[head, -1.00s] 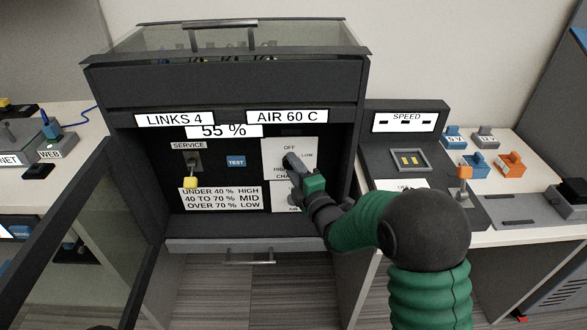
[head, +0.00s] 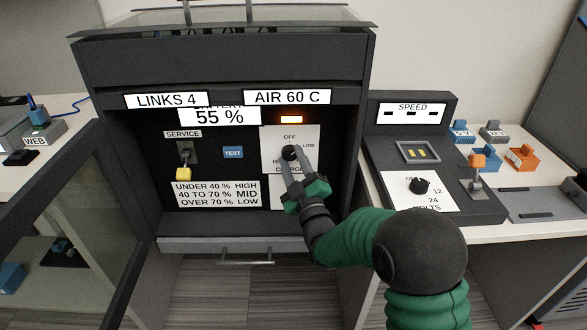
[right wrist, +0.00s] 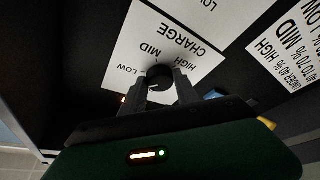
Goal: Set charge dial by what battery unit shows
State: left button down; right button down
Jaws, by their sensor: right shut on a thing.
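The battery unit's display (head: 219,117) reads 55 %. In the right wrist view the plate (right wrist: 150,40) appears turned over, with LOW, MID, HIGH and CHARGE readable. My right gripper (head: 288,155) is shut on the black dial knob (right wrist: 160,77), with one finger on each side. Which mark the knob points to cannot be told. A rule card (head: 217,194) reads under 40 % HIGH, 40 to 70 % MID, over 70 % LOW. My left gripper is not in view.
An orange lamp (head: 291,120) glows above the dial plate. A service lever with a yellow tip (head: 183,174) and a blue TEST button (head: 233,152) are left of the dial. An open glass door (head: 60,235) stands at the left. A speed panel (head: 410,148) with another dial is at the right.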

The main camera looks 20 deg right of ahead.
jog(key=m, duration=0.1)
jog(key=m+h+b, duration=0.1)
jog(key=m, duration=0.1)
jog(key=f+m+h+b, duration=0.1)
jog(key=m, duration=0.1)
jog(key=shift+a+f+t, duration=0.1)
jog(key=shift+a+t, duration=0.2)
jog(key=m+h+b, duration=0.1)
jog(key=m+h, duration=0.1)
jog(key=m, duration=0.1)
jog(key=shift+a+m, duration=0.1)
jog(key=shift+m, duration=0.3)
jog(key=m+h+b, duration=0.1)
jog(key=m+h, duration=0.2)
jog(key=m, duration=0.2)
jog(key=shift+a, duration=0.1)
jog(key=shift+w+r+m+g+h, duration=0.15)
jog(key=shift+m+g+h, duration=0.25)
jog(key=shift+m, duration=0.6)
jog(key=shift+s+r+m+g+h, duration=0.1)
jog(key=shift+m+g+h, duration=0.25)
jog(key=shift+m, duration=0.65)
jog(key=shift+h, duration=0.25)
jog(key=c, duration=1)
grip_release()
jog(key=shift+w, duration=0.1)
jog(key=shift+o, duration=0.4)
jog(key=shift+r, duration=0.15)
jog(key=shift+m, duration=0.3)
